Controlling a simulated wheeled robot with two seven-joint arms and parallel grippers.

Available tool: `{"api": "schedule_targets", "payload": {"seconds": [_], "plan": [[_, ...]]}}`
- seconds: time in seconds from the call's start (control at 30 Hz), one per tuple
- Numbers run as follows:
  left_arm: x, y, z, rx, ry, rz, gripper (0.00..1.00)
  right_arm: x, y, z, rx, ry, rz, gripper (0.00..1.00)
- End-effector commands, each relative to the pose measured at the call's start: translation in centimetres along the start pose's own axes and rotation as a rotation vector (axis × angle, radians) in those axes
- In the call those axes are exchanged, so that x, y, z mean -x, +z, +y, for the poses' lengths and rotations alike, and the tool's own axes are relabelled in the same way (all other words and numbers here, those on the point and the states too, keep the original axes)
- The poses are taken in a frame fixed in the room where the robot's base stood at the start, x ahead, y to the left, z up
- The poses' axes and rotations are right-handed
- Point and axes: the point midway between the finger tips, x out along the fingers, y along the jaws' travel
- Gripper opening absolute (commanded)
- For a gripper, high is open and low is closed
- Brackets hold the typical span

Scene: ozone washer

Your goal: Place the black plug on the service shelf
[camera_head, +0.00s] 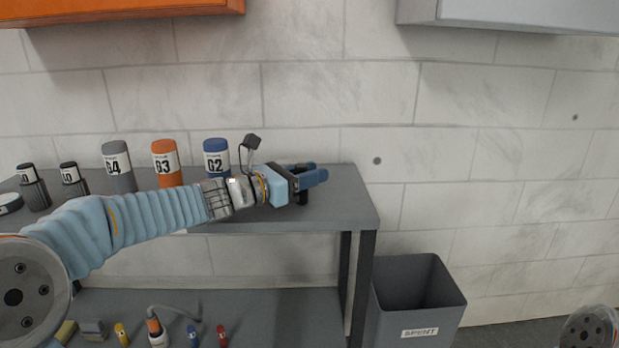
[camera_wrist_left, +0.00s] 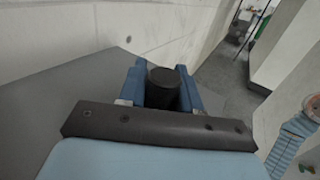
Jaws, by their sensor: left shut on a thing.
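My left gripper (camera_head: 312,176) reaches across the right end of the grey shelf unit's top (camera_head: 340,207). It is shut on the black plug (camera_head: 302,198). In the left wrist view the black plug (camera_wrist_left: 163,90) is a dark cylinder between the two blue fingers (camera_wrist_left: 162,82). The plug's lower end is near the grey top; I cannot tell whether it touches. The lower grey shelf (camera_head: 265,310) runs underneath. My right gripper is not in view; only part of my right arm shows at the lower right.
Grey G4 (camera_head: 119,168), orange G3 (camera_head: 167,164) and blue G2 (camera_head: 216,158) containers stand on the top, with two black-capped ones further left. The top's right end is otherwise clear.

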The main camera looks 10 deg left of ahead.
Motion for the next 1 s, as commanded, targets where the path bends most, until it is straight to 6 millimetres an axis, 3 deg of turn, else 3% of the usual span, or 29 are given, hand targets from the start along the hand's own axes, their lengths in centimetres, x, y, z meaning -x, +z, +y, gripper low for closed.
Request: {"api": "schedule_targets", "payload": {"seconds": [0.27,0.3,0.43,0.77,1.0], "plan": [[0.0,-0.2,0.0,-0.001,0.000,0.001,0.04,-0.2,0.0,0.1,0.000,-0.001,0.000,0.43],[0.0,-0.1,0.0,-0.001,0.000,0.001,0.39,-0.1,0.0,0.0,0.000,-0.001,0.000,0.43],[0.0,-0.1,0.0,-0.001,0.000,0.001,0.59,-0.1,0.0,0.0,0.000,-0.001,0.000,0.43],[0.1,0.2,0.0,-0.001,0.001,0.001,0.59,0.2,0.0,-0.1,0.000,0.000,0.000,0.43],[4.5,0.1,0.1,-0.002,0.005,0.000,0.59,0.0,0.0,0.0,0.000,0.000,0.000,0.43]]}}
